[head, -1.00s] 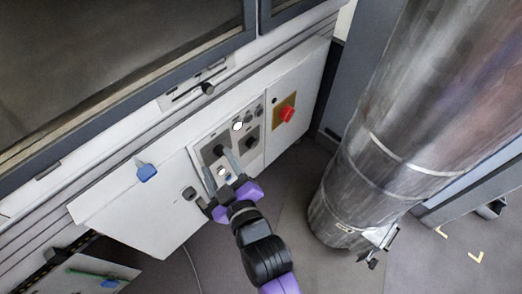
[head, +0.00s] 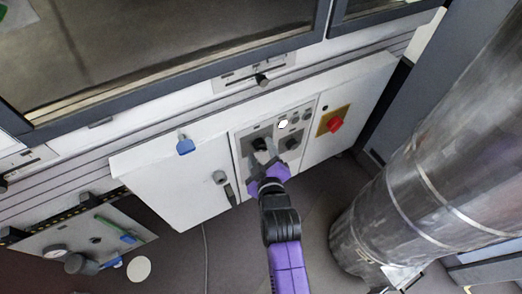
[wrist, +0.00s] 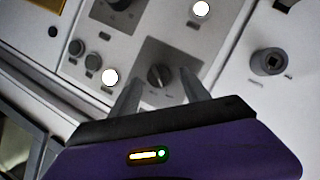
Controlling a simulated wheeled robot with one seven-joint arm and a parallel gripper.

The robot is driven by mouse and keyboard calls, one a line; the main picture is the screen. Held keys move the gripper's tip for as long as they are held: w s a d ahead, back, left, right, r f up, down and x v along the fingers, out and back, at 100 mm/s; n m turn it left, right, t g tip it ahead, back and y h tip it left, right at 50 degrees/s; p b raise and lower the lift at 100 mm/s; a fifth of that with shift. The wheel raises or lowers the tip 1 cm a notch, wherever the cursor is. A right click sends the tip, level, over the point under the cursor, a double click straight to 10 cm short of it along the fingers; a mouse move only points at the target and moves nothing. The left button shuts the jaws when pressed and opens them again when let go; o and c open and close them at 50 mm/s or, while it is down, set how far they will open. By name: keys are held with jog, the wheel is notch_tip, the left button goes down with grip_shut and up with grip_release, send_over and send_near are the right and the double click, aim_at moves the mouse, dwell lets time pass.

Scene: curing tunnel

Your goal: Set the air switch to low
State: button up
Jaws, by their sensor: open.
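The control panel (head: 241,150) on the white cabinet carries two dark rotary switches on grey plates. The left one (head: 261,143) is the dark knob (wrist: 158,76) on a grey plate in the wrist view. The other one (head: 292,142) is to its right in the head view and shows at the wrist view's top edge (wrist: 120,4). The labels are too small to read, so I cannot tell which is the air switch. My gripper (head: 264,158) is open and empty, its fingers on either side of the left knob in the wrist view. Contact cannot be made out.
A lit white button (head: 283,124) and small dark buttons sit above the switches. A red stop button (head: 335,125) on a yellow plate is to the right. A cabinet lock (head: 219,177) is to the left. A large metal duct (head: 400,200) stands at the right.

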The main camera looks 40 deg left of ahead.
jog(key=shift+w+a, duration=0.2)
jog(key=shift+a, duration=0.05)
grip_shut()
dwell(0.3)
jog(key=m+g, duration=0.2)
jog(key=shift+w+d+m, duration=0.15)
jog(key=shift+w+m, duration=0.1)
jog(key=shift+m, duration=0.15)
jog(key=m+g, duration=0.1)
jog(key=m+g+b, duration=0.1)
jog(key=m+g+y+b, duration=0.1)
jog(key=shift+w+d+r+m, duration=0.1)
jog(key=shift+w+m, duration=0.15)
jog(key=shift+m, duration=0.05)
dwell(0.5)
